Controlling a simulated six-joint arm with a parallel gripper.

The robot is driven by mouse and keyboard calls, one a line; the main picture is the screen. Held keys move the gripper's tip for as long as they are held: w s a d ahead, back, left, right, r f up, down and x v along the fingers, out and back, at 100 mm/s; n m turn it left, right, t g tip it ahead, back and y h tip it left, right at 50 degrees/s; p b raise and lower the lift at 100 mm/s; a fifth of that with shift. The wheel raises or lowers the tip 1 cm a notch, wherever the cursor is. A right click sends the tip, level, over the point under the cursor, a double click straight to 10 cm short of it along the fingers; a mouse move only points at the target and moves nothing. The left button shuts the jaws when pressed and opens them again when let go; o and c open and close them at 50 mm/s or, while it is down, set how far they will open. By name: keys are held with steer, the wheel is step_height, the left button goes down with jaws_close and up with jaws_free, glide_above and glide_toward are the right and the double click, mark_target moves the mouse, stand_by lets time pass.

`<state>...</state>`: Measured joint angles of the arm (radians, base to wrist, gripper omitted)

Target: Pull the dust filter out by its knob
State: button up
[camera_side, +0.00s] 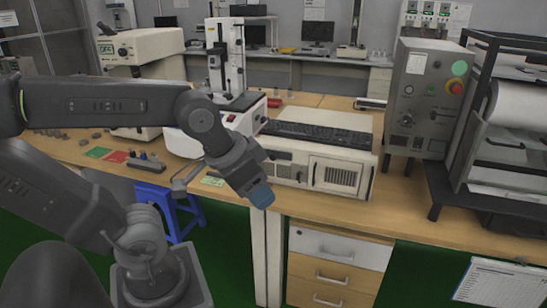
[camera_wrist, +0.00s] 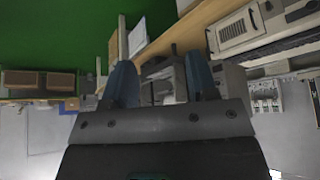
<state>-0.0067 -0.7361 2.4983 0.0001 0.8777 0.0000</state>
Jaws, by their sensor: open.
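A beige rack unit (camera_side: 318,152) stands on the wooden bench with a black keyboard on top. A panel with a dark grille (camera_side: 339,177) is set in its front, seemingly the dust filter. This grille panel also shows at the upper right of the wrist view (camera_wrist: 237,29). The knob is too small to make out for sure. My gripper (camera_side: 262,196) is in front of the bench edge, left of and below the unit, apart from it. In the wrist view its two blue fingers (camera_wrist: 161,78) are spread wide with nothing between them.
Drawers (camera_side: 338,270) stand under the bench below the unit. A grey control box (camera_side: 425,98) with a red button and a black rack (camera_side: 510,125) stand to the right. A blue stool (camera_side: 170,208) is below the bench. The space in front of the grille is clear.

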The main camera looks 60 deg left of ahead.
steer(key=w+a+f+n+t+y, duration=0.25)
steer(key=w+a, duration=0.35)
steer(key=w, duration=0.6)
steer(key=n+t+y, duration=0.5)
steer(key=n+y, duration=0.2)
steer(key=y, duration=0.3)
glide_toward(273, 157)
steer(key=shift+m+g, duration=0.25)
steer(key=x, duration=0.8)
steer(key=shift+w+a+r, duration=0.1)
steer(key=shift+w+a, duration=0.2)
jaws_close()
